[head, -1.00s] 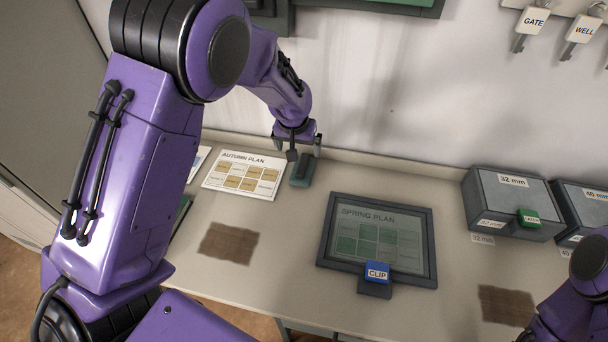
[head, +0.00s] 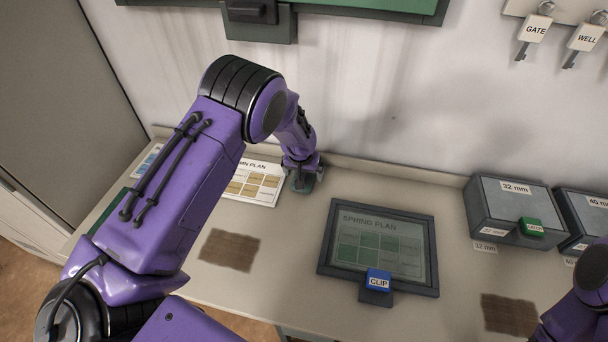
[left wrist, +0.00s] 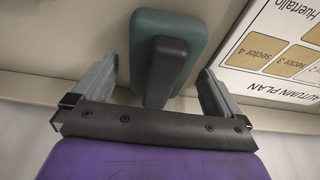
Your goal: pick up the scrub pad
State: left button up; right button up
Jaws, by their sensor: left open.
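The scrub pad is a teal block (left wrist: 143,27) with a dark upright handle (left wrist: 166,68). It lies on the bench near the wall. In the head view only part of the pad (head: 302,186) shows below my left gripper (head: 304,173). In the left wrist view my left gripper (left wrist: 160,66) is open, with one finger on each side of the handle. I see a gap between each finger and the handle. My right gripper is out of view; only part of my right arm shows at the lower right.
The autumn plan sheet (head: 262,187) lies just left of the pad. The framed spring plan (head: 325,237) with a blue clip (head: 378,279) lies to the right. Grey boxes (head: 487,207) stand farther right. A brown patch (head: 229,250) lies nearer the front. The wall is close behind.

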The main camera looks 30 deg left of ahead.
pick_arm(q)
jog(key=c, duration=1.1)
jog(key=shift+r, duration=0.1)
jog(key=shift+r, duration=0.2)
notch_tip(320, 180, up, 3)
jog(key=shift+f+b, duration=0.15)
jog(key=shift+b, duration=0.85)
jog(key=s+r, duration=0.1)
jog(key=s+d+r, duration=0.1)
jog(key=r, duration=0.1)
jog(key=s+d+r, duration=0.1)
jog(key=shift+s+d+r+b, duration=0.1)
jog(key=shift+d+r+b, duration=0.05)
jog(key=shift+r+b, duration=0.15)
jog(key=s+d+r+b, duration=0.1)
jog(key=s+d+r, duration=0.4)
jog(key=s, duration=0.3)
jog(key=shift+s+d, duration=0.25)
jog(key=shift+d, duration=0.15)
jog(key=shift+r, duration=0.1)
